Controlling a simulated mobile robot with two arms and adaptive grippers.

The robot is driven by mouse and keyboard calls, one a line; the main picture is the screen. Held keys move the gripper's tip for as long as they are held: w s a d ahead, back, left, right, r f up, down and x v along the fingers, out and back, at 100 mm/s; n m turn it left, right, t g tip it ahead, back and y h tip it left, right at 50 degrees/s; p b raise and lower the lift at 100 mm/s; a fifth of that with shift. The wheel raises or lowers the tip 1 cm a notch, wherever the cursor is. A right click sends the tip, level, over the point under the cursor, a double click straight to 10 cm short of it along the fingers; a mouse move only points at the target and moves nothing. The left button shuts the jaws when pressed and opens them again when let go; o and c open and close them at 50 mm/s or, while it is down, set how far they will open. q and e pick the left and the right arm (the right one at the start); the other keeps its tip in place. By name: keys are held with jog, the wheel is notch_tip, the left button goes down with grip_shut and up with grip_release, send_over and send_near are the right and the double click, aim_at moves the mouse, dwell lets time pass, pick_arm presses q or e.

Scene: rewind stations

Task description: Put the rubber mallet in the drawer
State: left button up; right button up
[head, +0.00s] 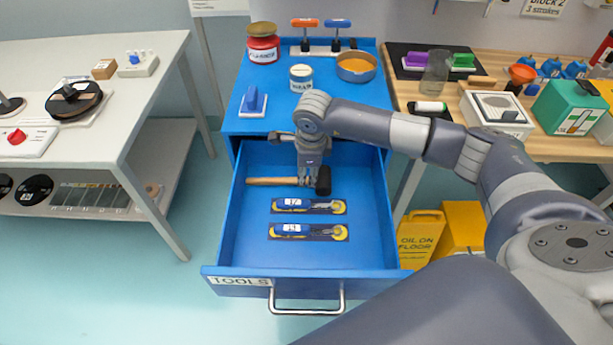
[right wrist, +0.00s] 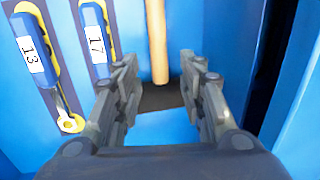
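The rubber mallet lies inside the open blue drawer (head: 352,240) labelled TOOLS, near its back. Its wooden handle (head: 268,181) points left and its black head (head: 323,181) is at the right. My right gripper (head: 308,180) reaches down into the drawer at the mallet and partly hides it. In the right wrist view my right gripper (right wrist: 160,92) has its fingers apart, with the black head (right wrist: 160,97) between and beyond them and the handle (right wrist: 158,40) running away. Whether a finger touches the head cannot be told. My left gripper is out of view.
Two blue-handled tools, labelled 17 (head: 308,206) and 13 (head: 307,231), lie in yellow-edged slots in the drawer. The drawer's front floor is clear. Yellow floor signs (head: 418,238) stand at right.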

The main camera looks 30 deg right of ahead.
jog(key=b+v, duration=0.1)
jog(key=v, duration=0.7)
jog(key=shift+r, duration=0.3)
